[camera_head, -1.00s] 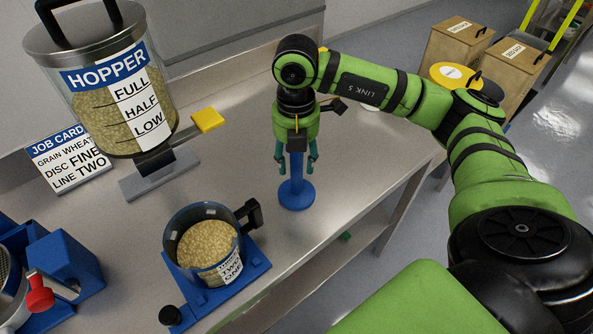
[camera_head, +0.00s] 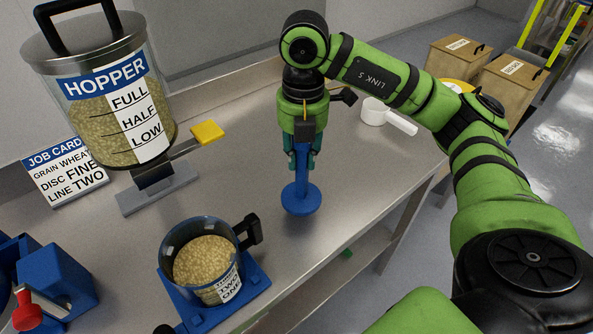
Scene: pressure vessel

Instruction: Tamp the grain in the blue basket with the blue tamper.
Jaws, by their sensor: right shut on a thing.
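The blue tamper (camera_head: 301,197) is upright on or just above the steel bench, with its round flat base downward. My right gripper (camera_head: 302,160) points down and is shut on the tamper's handle; its fingers hide the handle's top. The blue basket (camera_head: 190,240) stands at the front of the bench, left of the tamper, with a black handle at its right side and a label on its front. Grain (camera_head: 205,259) fills much of it. Whether the tamper's base touches the bench is hard to tell.
The basket sits on a blue stand (camera_head: 254,284). A grain hopper (camera_head: 105,100) with a yellow-tipped lever (camera_head: 208,132) stands behind it. A blue machine (camera_head: 55,280) with a red knob is at lower left. A white scoop (camera_head: 375,112) lies at the back right. Bench between basket and tamper is clear.

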